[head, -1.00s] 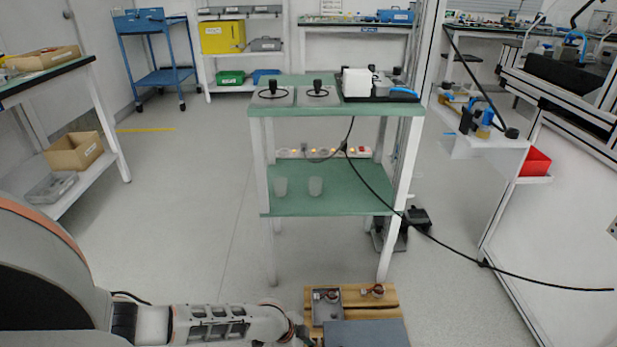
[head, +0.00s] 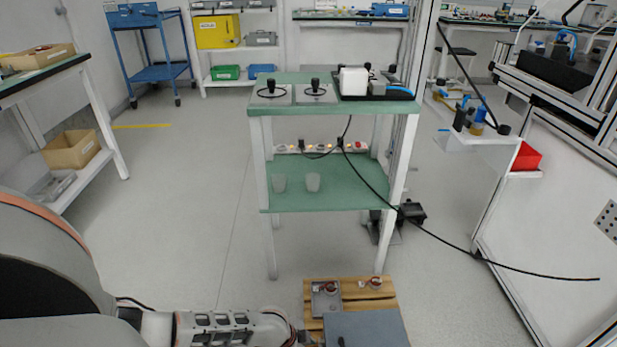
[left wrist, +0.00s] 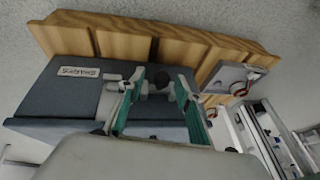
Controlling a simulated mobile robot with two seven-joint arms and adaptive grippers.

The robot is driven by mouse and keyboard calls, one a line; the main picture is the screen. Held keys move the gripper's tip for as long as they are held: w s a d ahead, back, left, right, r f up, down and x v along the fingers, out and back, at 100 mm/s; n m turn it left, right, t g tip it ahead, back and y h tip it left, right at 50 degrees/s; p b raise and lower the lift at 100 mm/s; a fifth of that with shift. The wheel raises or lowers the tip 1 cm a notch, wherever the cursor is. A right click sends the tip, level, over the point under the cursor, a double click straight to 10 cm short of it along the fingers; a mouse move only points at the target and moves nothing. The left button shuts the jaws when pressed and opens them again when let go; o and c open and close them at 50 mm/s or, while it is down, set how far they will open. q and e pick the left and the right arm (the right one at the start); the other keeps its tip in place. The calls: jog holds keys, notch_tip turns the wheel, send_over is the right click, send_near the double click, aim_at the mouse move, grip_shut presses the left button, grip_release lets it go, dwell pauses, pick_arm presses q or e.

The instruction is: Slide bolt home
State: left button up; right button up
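A grey box (head: 368,331) with a flat lid stands on a wooden pallet at the bottom of the head view. In the left wrist view the grey box (left wrist: 62,100) carries a white label. A small dark round knob (left wrist: 162,80) shows between my left fingertips, and the bolt itself I cannot make out clearly. My left gripper (left wrist: 160,88) has its two green-padded fingers apart, over the box. I cannot tell whether they touch the knob. In the head view my left arm reaches in low to the box's left side. My right gripper is not in view.
The wooden pallet (head: 388,295) also holds a small grey tray (head: 325,299) with wired parts beside the box. A green-topped table (head: 330,108) stands behind it. A black cable (head: 440,243) runs down to the floor at right. The floor to the left is clear.

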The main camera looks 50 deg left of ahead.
pick_arm(q)
jog(key=shift+r, duration=0.1)
jog(key=v, duration=1.1)
jog(key=shift+s+r, duration=0.2)
jog(key=shift+r, duration=0.15)
jog(key=shift+a, duration=0.1)
